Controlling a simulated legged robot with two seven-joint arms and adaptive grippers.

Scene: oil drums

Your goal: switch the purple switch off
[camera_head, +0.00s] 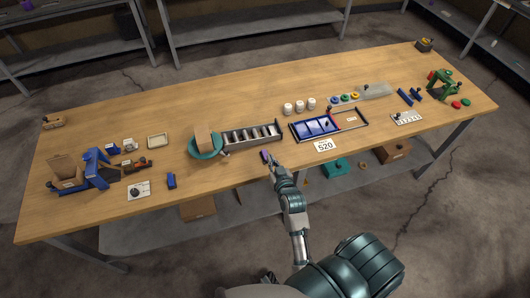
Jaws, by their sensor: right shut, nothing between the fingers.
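The purple switch (264,155) is a small dark purple block near the front edge of the wooden table, left of the "520" card. My right gripper (273,163) is shut and empty, just at the near side of the switch; it partly hides it. I cannot tell whether they touch, nor which way the switch is set. My left gripper is not in view.
The long wooden table (240,95) holds a metal rack (250,136), a teal bowl (205,146), a blue tray (314,127) and the "520" card (325,146) around the switch. Blue parts (92,167) stand at the left. The table's back middle is clear.

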